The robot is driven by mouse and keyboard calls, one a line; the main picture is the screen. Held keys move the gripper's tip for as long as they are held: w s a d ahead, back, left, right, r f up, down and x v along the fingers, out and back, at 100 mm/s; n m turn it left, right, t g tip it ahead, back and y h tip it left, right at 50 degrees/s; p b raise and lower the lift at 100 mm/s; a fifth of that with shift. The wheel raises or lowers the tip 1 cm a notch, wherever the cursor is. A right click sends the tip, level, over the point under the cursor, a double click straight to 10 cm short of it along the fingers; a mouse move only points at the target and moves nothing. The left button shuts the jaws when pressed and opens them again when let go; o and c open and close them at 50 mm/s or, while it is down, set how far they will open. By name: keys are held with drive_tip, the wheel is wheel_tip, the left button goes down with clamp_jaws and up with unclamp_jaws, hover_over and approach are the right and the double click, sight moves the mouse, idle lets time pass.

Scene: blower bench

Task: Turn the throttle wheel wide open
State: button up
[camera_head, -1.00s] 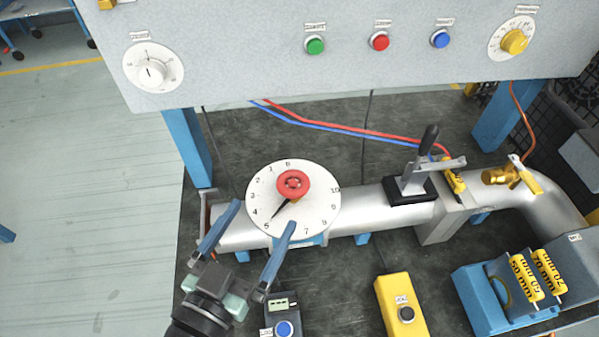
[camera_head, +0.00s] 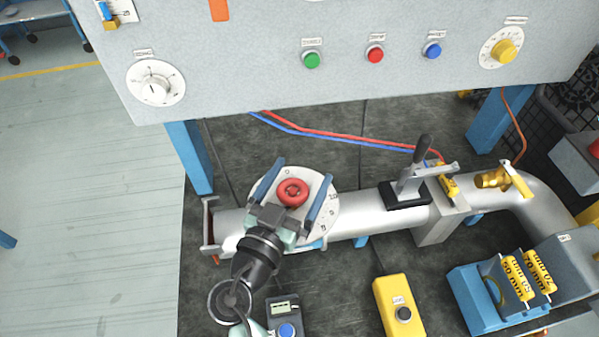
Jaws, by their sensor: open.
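The throttle wheel (camera_head: 292,191) is a small red wheel over a round white numbered dial (camera_head: 262,187) on the silver pipe (camera_head: 357,211). My gripper (camera_head: 304,180) is open, with one blue finger on each side of the red wheel. I cannot tell whether the fingers touch it or hover above it. My gripper hides the dial's lower left part and the pointer, so the setting cannot be read now.
A black lever (camera_head: 411,177) stands on the pipe to the right, with a brass valve (camera_head: 494,180) beyond. A yellow button box (camera_head: 399,306) and a blue-button box (camera_head: 284,315) are in front. The control panel (camera_head: 236,62) overhangs behind.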

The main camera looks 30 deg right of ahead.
drive_tip(key=shift+w+d, duration=0.1)
drive_tip(key=shift+d, duration=0.05)
drive_tip(key=c, duration=1.4)
drive_tip(key=shift+n+t+y, duration=0.3)
